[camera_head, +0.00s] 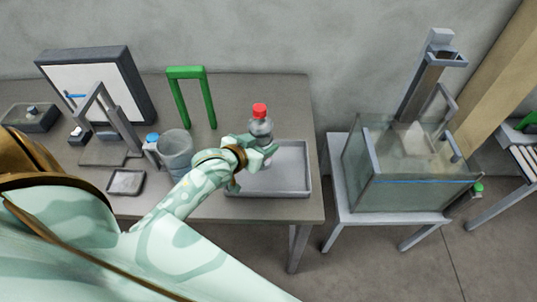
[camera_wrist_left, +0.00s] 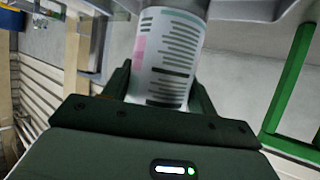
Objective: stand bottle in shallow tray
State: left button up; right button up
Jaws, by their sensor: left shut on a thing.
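The bottle (camera_head: 261,127) has a red cap and a clear grey body and stands about upright over the shallow tray (camera_head: 292,184). The tray is grey, rectangular and low-walled, at the right end of the table. My left gripper (camera_head: 257,149) is shut around the bottle's lower part. In the left wrist view the bottle's white label with dark print lines and a pink patch (camera_wrist_left: 168,55) sits between the fingers. The bottle's base is hidden by the gripper in the head view, so I cannot tell whether it touches the tray floor. My right gripper is not in view.
A green arch (camera_head: 187,72) stands behind, left of the bottle. A clear jar (camera_head: 175,152) and a blue-capped container (camera_head: 153,139) stand left of my forearm. A glass tank (camera_head: 410,165) is on a separate stand right, across a gap. The tray's right part is bare.

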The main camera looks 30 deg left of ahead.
aim_at(266, 145)
pick_arm(q)
jog(key=shift+w+d+f, duration=0.15)
jog(key=shift+w+f, duration=0.4)
jog(key=shift+f, duration=0.15)
jog(key=shift+w+d+f+b, duration=0.1)
jog(key=shift+w+f+b, duration=0.3)
jog(key=shift+f, duration=0.1)
jog(key=f, duration=0.1)
jog(key=f+b, duration=0.1)
jog(key=f, duration=0.1)
jog(key=shift+w+f, duration=0.3)
jog(key=shift+f, duration=0.1)
jog(key=shift+r, duration=0.1)
jog(key=shift+d, duration=0.1)
jog(key=o, duration=1.4)
jog(key=shift+c, duration=0.2)
jog(key=shift+s, duration=0.1)
